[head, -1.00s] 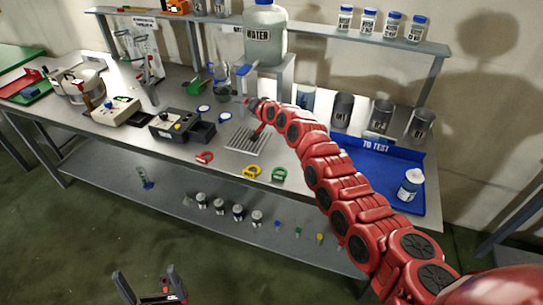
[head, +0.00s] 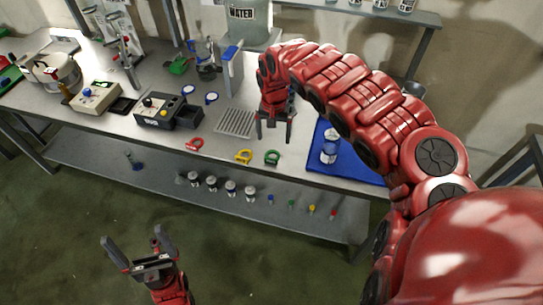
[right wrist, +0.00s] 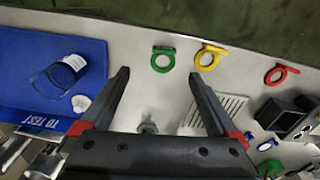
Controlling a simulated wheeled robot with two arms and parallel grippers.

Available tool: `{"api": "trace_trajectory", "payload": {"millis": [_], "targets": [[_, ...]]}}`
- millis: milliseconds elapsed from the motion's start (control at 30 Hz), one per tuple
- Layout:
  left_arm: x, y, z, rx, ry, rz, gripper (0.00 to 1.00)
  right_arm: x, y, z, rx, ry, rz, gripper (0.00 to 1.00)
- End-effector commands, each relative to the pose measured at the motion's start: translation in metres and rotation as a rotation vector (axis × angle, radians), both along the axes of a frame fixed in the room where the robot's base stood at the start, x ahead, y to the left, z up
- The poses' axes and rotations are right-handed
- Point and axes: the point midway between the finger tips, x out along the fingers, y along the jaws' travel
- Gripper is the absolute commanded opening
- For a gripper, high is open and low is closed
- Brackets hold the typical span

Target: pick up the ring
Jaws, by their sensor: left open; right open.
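A green ring (head: 272,157) lies flat near the front edge of the table. A yellow ring (head: 243,156) lies just left of it, and a red ring (head: 194,144) further left. My right gripper (head: 274,140) is open and empty, pointing down just behind the green ring. In the right wrist view, the green ring (right wrist: 163,60) shows just beyond the gap between the fingertips (right wrist: 158,75); the yellow (right wrist: 209,57) and red (right wrist: 279,74) rings are to its right. My left gripper (head: 133,237) is open and empty, low in front of the table.
A metal grate (head: 236,123) lies behind the rings. A black control box (head: 160,113) and blue rings (head: 211,98) are to the left. Small bottles (head: 230,188) stand on the lower shelf.

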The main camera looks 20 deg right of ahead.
Motion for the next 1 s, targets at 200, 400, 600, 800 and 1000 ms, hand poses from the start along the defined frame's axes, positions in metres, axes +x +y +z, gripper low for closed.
{"api": "trace_trajectory", "payload": {"millis": [200, 400, 600, 800, 1000], "targets": [[0.0, 0.0, 0.009, 0.0, 0.0, 0.0, 1.0, -0.002, 0.003, -0.042, 0.006, 0.007, 0.003, 0.95], [0.0, 0.0, 0.013, 0.0, 0.0, 0.0, 1.0, -0.001, 0.002, -0.061, 0.003, 0.004, 0.002, 0.95], [0.0, 0.0, 0.016, 0.0, 0.0, 0.0, 1.0, 0.0, 0.003, -0.068, 0.002, 0.002, 0.003, 0.95], [0.0, 0.0, 0.026, 0.0, 0.0, 0.0, 1.0, 0.003, 0.009, -0.085, 0.007, 0.001, 0.003, 0.95], [0.0, 0.0, 0.03, 0.0, 0.0, 0.0, 1.0, 0.004, 0.01, -0.107, 0.007, 0.0, 0.001, 0.95]]}}
